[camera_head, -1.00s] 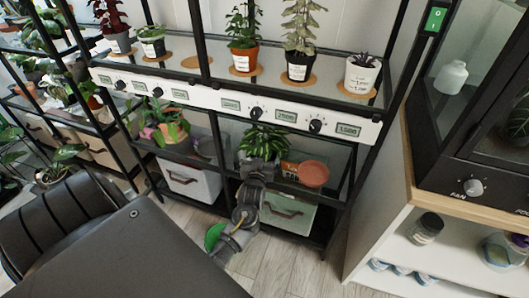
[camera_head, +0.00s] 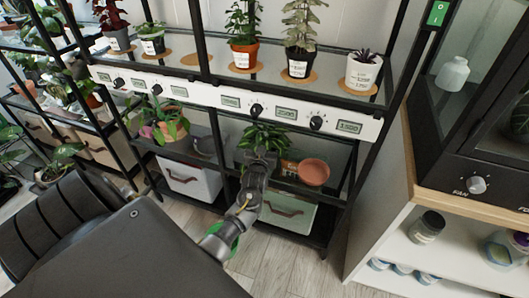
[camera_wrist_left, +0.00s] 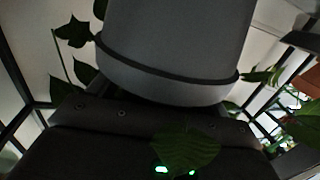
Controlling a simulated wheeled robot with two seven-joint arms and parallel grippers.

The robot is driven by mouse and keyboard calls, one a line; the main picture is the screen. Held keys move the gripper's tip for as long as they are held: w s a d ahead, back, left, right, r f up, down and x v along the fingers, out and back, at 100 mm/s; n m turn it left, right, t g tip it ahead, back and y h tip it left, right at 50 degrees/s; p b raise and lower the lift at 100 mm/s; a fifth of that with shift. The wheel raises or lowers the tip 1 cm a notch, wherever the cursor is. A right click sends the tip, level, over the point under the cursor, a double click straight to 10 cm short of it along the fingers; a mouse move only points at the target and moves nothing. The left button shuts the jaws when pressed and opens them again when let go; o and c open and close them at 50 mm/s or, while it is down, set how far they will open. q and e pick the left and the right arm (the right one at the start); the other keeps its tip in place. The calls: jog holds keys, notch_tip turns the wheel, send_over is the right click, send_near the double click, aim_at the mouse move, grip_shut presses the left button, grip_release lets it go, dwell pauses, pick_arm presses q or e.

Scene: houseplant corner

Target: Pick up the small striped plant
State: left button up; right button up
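A small plant with dark narrow leaves (camera_head: 365,54) stands in a white labelled pot (camera_head: 363,73) at the right end of the upper shelf; stripes are too small to make out. My left gripper (camera_head: 264,156) is well below and left of it, at the lower shelf, in front of a leafy green plant (camera_head: 262,134) whose pot it hides. In the left wrist view a grey pot (camera_wrist_left: 175,50) with a dark band fills the upper middle, close to the gripper, with green leaves (camera_wrist_left: 185,148) around. The fingers cannot be made out. My right gripper is out of view.
A terracotta dish (camera_head: 313,172) sits right of the green plant. Above is the upper shelf's white control panel (camera_head: 230,102) with knobs. A black post (camera_head: 202,60) stands left of the arm. A grey bin (camera_head: 188,182) and a green bin (camera_head: 290,212) are below.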

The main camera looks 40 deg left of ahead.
pick_arm(q)
jog(key=c, duration=0.7)
jog(key=shift+r, duration=0.1)
